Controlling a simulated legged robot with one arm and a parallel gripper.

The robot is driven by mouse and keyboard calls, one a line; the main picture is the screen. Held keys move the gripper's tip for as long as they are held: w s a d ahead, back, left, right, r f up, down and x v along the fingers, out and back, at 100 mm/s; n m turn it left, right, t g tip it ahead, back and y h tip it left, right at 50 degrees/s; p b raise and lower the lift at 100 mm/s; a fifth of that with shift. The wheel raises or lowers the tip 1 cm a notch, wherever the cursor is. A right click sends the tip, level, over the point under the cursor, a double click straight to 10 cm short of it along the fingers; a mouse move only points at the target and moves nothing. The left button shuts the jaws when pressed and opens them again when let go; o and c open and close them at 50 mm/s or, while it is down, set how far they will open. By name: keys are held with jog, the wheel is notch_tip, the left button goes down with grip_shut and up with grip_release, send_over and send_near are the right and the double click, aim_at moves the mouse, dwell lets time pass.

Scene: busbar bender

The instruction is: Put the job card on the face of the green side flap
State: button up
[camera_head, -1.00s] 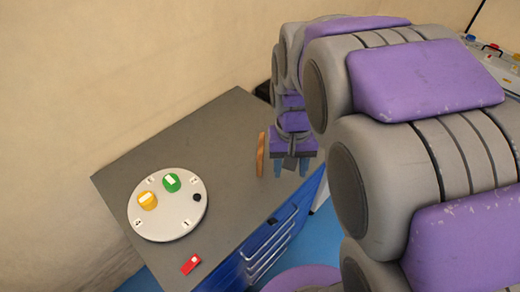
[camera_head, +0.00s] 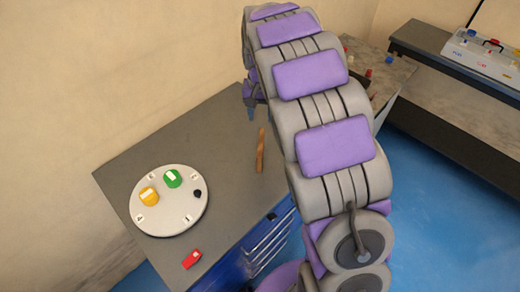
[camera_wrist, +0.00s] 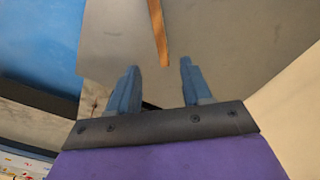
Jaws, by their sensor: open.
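My gripper (camera_head: 252,114) is over the far part of the grey cabinet top (camera_head: 205,125), mostly hidden behind my arm in the head view. In the wrist view its two blue fingers (camera_wrist: 160,75) stand apart with nothing between them. A thin brown wooden strip (camera_head: 261,150) is near the cabinet's right edge. In the wrist view the strip (camera_wrist: 158,32) lies beyond the fingertips. I cannot make out a job card or a green side flap in either view.
A round white disc (camera_head: 160,217) on the cabinet carries a yellow piece (camera_head: 149,196), a green piece (camera_head: 172,179) and a black knob (camera_head: 197,194). A red block (camera_head: 192,259) lies near the front edge. A bench with a white panel (camera_head: 485,57) stands at the right.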

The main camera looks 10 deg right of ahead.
aim_at(261, 141)
notch_tip(261, 141, down, 12)
jog(key=shift+f+b, duration=0.1)
jog(key=shift+b, duration=1)
jog(key=shift+s+a+f+b, duration=0.15)
jog(key=shift+f+b, duration=0.25)
jog(key=shift+f, duration=0.95)
jog(key=shift+s+f+b, duration=0.1)
jog(key=shift+f+b, duration=0.3)
jog(key=shift+f, duration=0.9)
grip_shut()
